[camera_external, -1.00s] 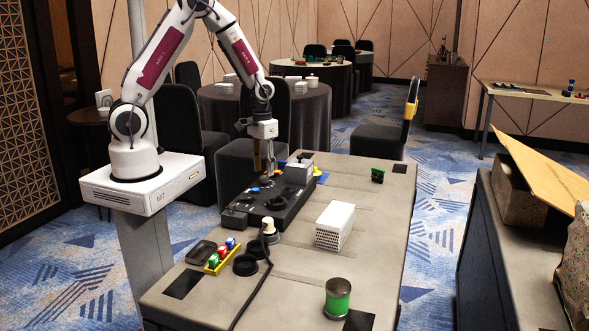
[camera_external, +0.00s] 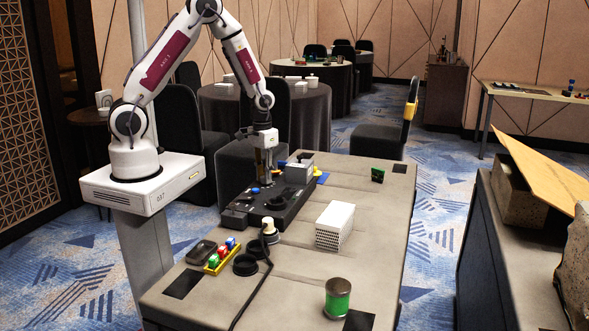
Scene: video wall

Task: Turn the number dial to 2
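A long black panel (camera_external: 238,216) lies along the left edge of the grey table. A round black knob (camera_external: 276,203) on it looks like a dial, but its numbers are too small to read. A blue knob (camera_external: 255,190) sits farther back on the same panel. My gripper (camera_external: 266,183) points straight down over the panel, behind the black knob and just right of the blue knob. Its fingertips are at or just above the panel surface; contact cannot be made out. Whether the fingers are apart or closed is too small to tell.
A grey box (camera_external: 299,173) stands behind my gripper. In front are a cream-coloured round piece (camera_external: 269,228), a yellow tray (camera_external: 221,258) of coloured blocks and a black cable. A white perforated box (camera_external: 335,226) and a green can (camera_external: 338,298) stand right. The table's right middle is clear.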

